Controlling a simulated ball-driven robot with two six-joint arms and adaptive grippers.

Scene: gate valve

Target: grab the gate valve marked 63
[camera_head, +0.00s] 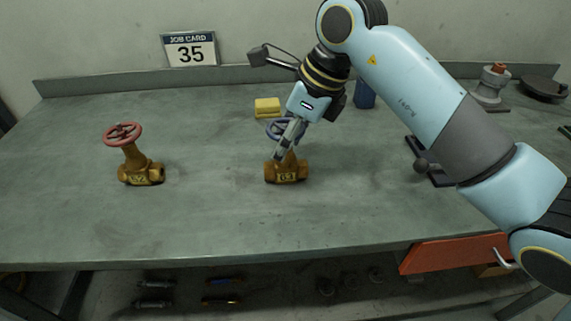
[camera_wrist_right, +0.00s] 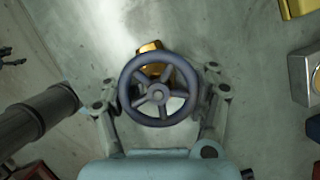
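The gate valve marked 63 (camera_head: 287,174) stands on the bench in the middle of the head view. It has a brass body and a blue-grey handwheel (camera_wrist_right: 159,90). My right gripper (camera_head: 284,145) reaches down over this valve and partly hides the wheel. In the right wrist view, its two fingers (camera_wrist_right: 162,90) are spread on either side of the wheel. The gripper looks open; I cannot tell whether a finger touches the rim. Another brass valve with a red handwheel (camera_head: 123,135) stands at the left; its number looks like 52. My left gripper is not in view.
A yellow block (camera_head: 267,107) and a blue object (camera_head: 364,94) stand behind the valve. A job card reading 35 (camera_head: 190,49) is on the back wall. A red-topped fixture (camera_head: 491,85) stands at the back right. The bench between the two valves is clear.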

